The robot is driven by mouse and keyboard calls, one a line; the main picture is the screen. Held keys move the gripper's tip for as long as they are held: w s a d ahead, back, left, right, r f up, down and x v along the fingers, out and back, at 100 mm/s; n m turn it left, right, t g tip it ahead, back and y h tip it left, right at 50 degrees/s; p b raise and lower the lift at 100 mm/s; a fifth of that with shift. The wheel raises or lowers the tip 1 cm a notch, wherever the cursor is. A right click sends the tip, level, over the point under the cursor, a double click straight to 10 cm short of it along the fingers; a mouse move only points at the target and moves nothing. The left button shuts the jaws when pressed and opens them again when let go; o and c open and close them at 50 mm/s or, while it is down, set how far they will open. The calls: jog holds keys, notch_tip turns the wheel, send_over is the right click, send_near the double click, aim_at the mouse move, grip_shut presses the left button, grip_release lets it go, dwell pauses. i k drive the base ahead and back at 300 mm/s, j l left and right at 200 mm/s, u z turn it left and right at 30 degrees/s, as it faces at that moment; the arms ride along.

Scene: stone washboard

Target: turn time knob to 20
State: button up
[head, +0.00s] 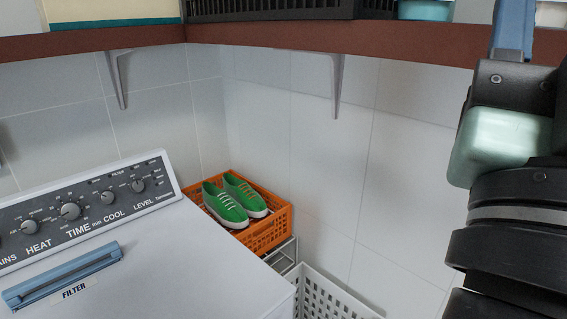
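The time knob (70,211) is a round grey knob on the dark control panel (88,211) of a white machine at the left. The label "TIME min" is printed below it. The knob's exact setting is too small to read. The heat knob (29,226) is to its left, and the cool knob (107,197) and level knob (137,185) are to its right. Part of my arm fills the right edge, far from the panel. My gripper is not in view.
A blue filter handle (62,274) lies on the machine's white top. An orange crate (267,234) with green shoes (236,200) stands behind it, near a white basket (331,295). A brown shelf (400,45) on brackets runs along the walls above.

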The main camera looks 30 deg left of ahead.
aim_at(70, 210)
jog(key=i+u, duration=0.15)
jog(key=u, duration=0.3)
jog(key=i+u, duration=0.1)
jog(key=u, duration=0.3)
jog(key=i+u, duration=0.15)
jog(key=u, duration=0.3)
jog(key=i+l+u, duration=0.1)
jog(key=u, duration=0.3)
jog(key=i+u, duration=0.2)
jog(key=u, duration=0.2)
jog(key=i+l+u, duration=0.1)
jog(key=u, duration=0.3)
jog(key=i+l+u, duration=0.2)
jog(key=u, duration=0.25)
